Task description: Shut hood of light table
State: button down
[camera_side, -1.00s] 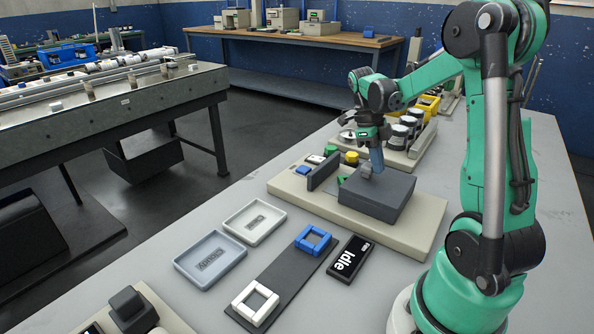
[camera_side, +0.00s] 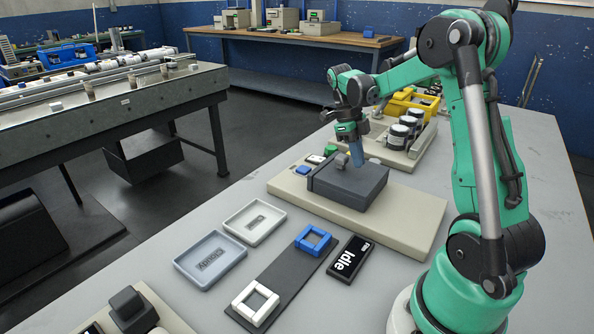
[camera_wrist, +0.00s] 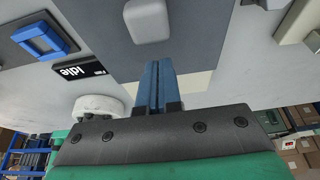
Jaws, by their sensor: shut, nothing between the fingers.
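The light table has a beige base (camera_side: 400,222) with a dark grey hood (camera_side: 352,192) on it. The hood rests against a dark upright plate (camera_side: 312,174) at its left end, with no clear gap seen between them. A grey knob (camera_side: 341,161) stands on the hood's top. It also shows in the wrist view (camera_wrist: 148,20), ahead of the fingertips. My gripper (camera_side: 358,162) is shut and empty, its blue fingers pointing down just right of the knob, over the hood. In the wrist view, the fingers (camera_wrist: 158,70) are together and apart from the knob.
A rack of dark-lidded jars (camera_side: 402,135) and a yellow bin (camera_side: 412,104) stand behind the light table. In front lie an Idle sign (camera_side: 349,259), a blue frame (camera_side: 313,240), a white frame (camera_side: 255,303) and two trays (camera_side: 210,257).

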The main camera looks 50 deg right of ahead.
aim_at(351, 171)
jog(key=shift+s, duration=1.2)
jog(key=v, duration=1)
jog(key=a+f+m+t, duration=0.2)
jog(key=a+m+t, duration=0.3)
jog(key=a+m, duration=0.6)
jog(key=a+f+m+t, duration=0.3)
jog(key=a+m+t, duration=0.3)
jog(key=m, duration=1.9)
jog(key=a, duration=0.5)
jog(key=shift+a, duration=0.25)
